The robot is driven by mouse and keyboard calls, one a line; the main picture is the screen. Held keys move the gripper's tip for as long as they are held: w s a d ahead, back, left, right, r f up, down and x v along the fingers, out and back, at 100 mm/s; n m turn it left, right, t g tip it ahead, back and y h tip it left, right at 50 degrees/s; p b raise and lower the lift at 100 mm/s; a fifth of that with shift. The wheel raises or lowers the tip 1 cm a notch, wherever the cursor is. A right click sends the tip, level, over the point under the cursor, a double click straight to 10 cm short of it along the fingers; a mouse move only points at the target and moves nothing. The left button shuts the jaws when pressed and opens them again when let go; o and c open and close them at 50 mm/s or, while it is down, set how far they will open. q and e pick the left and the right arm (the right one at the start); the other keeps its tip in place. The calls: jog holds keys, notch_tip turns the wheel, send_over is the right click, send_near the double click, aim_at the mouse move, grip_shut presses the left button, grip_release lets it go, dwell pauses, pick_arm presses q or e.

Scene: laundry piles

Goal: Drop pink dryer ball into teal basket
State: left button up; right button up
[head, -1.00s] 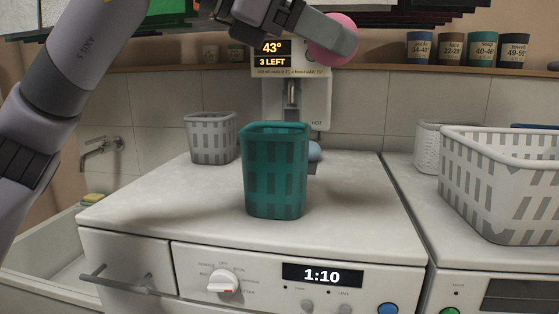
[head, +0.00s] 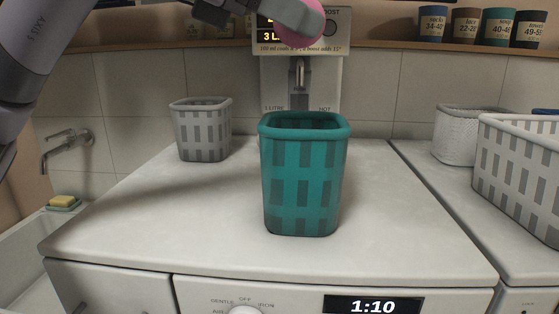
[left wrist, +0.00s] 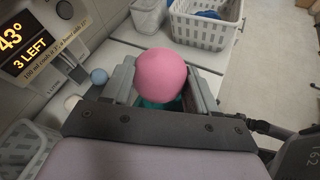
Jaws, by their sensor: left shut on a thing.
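The pink dryer ball (head: 300,27) is held in my left gripper (head: 304,18) at the top of the head view. In the left wrist view the pink ball (left wrist: 162,74) sits between the two grey fingers of my left gripper (left wrist: 160,82). The teal basket (head: 302,180) stands upright on the white machine top, below the ball. A teal part of the basket (left wrist: 165,104) shows just beyond the ball in the left wrist view; the ball and gripper hide most of it. My right gripper is not in view.
A grey basket (head: 201,130) stands behind left. White baskets (head: 463,136) (head: 520,170) stand on the machine at right. A dispenser (head: 300,75) is on the back wall. The front of the machine top (head: 180,235) is clear.

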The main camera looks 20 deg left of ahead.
pick_arm(q)
jog(key=shift+w+a, duration=0.3)
jog(key=shift+a, duration=0.2)
notch_tip(320, 180, down, 6)
jog(key=b, duration=0.5)
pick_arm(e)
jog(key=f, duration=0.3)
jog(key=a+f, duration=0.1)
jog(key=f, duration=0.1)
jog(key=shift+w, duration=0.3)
pick_arm(q)
jog(key=o, duration=1.1)
jog(key=b+v, duration=0.1)
jog(key=v, duration=0.6)
jog(key=shift+r, duration=0.1)
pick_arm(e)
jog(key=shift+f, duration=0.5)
pick_arm(q)
jog(key=shift+s, duration=0.1)
